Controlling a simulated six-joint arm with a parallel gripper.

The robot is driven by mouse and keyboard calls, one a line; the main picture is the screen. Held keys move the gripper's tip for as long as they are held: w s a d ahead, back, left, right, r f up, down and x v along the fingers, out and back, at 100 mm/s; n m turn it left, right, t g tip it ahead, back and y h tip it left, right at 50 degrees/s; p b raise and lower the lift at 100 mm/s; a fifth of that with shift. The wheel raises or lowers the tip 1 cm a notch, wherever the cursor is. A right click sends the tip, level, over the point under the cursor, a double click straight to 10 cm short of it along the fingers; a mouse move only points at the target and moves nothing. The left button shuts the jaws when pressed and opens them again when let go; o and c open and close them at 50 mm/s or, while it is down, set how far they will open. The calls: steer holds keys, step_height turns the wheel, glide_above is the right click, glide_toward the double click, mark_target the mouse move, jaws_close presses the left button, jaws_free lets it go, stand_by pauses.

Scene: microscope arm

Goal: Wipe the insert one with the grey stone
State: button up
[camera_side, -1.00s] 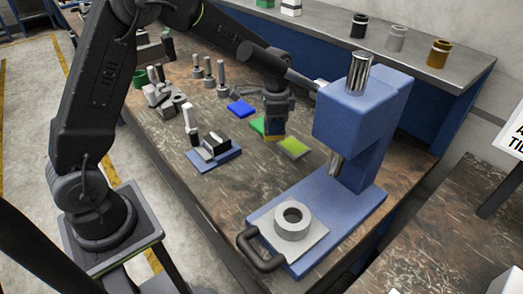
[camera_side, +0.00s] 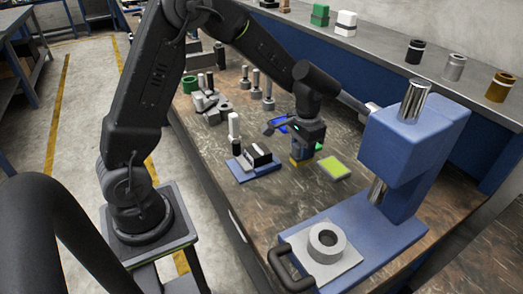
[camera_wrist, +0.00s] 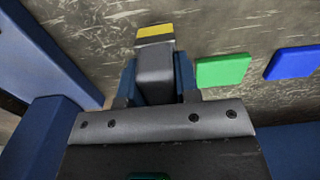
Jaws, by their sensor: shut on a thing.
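My gripper (camera_side: 305,145) is over the middle of the table, its blue fingers (camera_wrist: 155,80) shut on a grey block (camera_wrist: 154,65). A grey ring (camera_side: 327,243) sits on a light plate (camera_side: 345,262) on the blue press's base. I cannot tell which thing is insert one.
The blue press (camera_side: 402,150) stands at the right. Yellow-green (camera_side: 335,168), green (camera_wrist: 222,71) and blue (camera_wrist: 292,62) pads lie near my gripper. A blue tray (camera_side: 268,169) with blocks is left, several grey parts (camera_side: 212,108) behind.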

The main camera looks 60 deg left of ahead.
steer(key=s+a+r, duration=0.6)
steer(key=s+r, duration=0.2)
steer(key=r, duration=0.1)
steer(key=shift+s+d+f, duration=0.1)
steer(key=shift+s+f, duration=0.05)
steer(key=shift+f, duration=1.85)
steer(key=shift+s+d+f, duration=0.1)
steer(key=shift+s+f, duration=0.05)
steer(key=shift+f, duration=1.8)
steer(key=shift+w+a+f, duration=0.1)
steer(key=shift+a+f, duration=0.1)
steer(key=shift+a, duration=0.6)
steer(key=shift+c, duration=0.4)
steer(key=shift+a, duration=2.65)
steer(key=d, duration=0.6)
steer(key=shift+d, duration=0.25)
steer(key=shift+d+r, duration=0.1)
steer(key=shift+d, duration=0.1)
step_height(320, 180, up, 8)
steer(key=shift+a, duration=0.1)
